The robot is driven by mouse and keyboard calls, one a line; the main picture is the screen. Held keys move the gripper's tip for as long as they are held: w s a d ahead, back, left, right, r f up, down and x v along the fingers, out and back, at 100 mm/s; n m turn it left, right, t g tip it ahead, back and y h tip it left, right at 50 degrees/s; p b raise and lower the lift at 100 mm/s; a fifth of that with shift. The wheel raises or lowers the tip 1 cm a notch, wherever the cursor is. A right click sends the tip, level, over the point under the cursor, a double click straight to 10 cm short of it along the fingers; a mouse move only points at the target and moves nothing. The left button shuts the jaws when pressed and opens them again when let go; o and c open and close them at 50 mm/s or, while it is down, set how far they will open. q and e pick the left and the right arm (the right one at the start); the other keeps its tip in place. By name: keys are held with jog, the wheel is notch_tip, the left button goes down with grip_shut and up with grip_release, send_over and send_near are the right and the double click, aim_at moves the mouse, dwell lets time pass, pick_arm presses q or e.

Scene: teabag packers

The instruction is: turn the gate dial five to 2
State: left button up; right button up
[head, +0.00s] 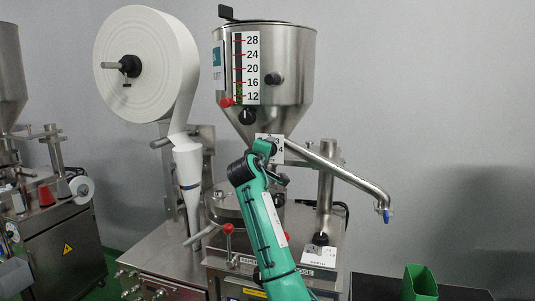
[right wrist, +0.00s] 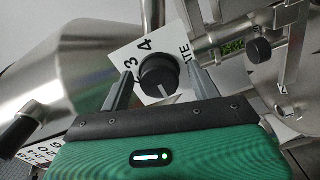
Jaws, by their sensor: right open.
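The gate dial (right wrist: 157,76) is a black round knob with a pale pointer line, on a white plate (right wrist: 130,54) marked with numbers. In the right wrist view 3 and 4 can be read, and the pointer line faces the lower edge of the picture. The other numbers are hidden. My right gripper (right wrist: 159,72) is open, with one finger on each side of the dial; I cannot tell whether they touch it. In the head view my right gripper (head: 264,150) covers the dial and most of its plate (head: 277,146). My left gripper is not in view.
The steel hopper (head: 296,55) with its level scale (head: 252,68) stands above the dial. Another black knob (right wrist: 259,50) is close by on the right in the wrist view. A steel spout (head: 345,175) reaches right. A paper roll (head: 165,60) hangs left. A green bin (head: 420,284) stands lower right.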

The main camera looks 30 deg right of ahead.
jog(key=b+v, duration=0.5)
jog(key=v, duration=0.8)
jog(key=shift+s+a, duration=0.25)
jog(key=shift+s, duration=0.05)
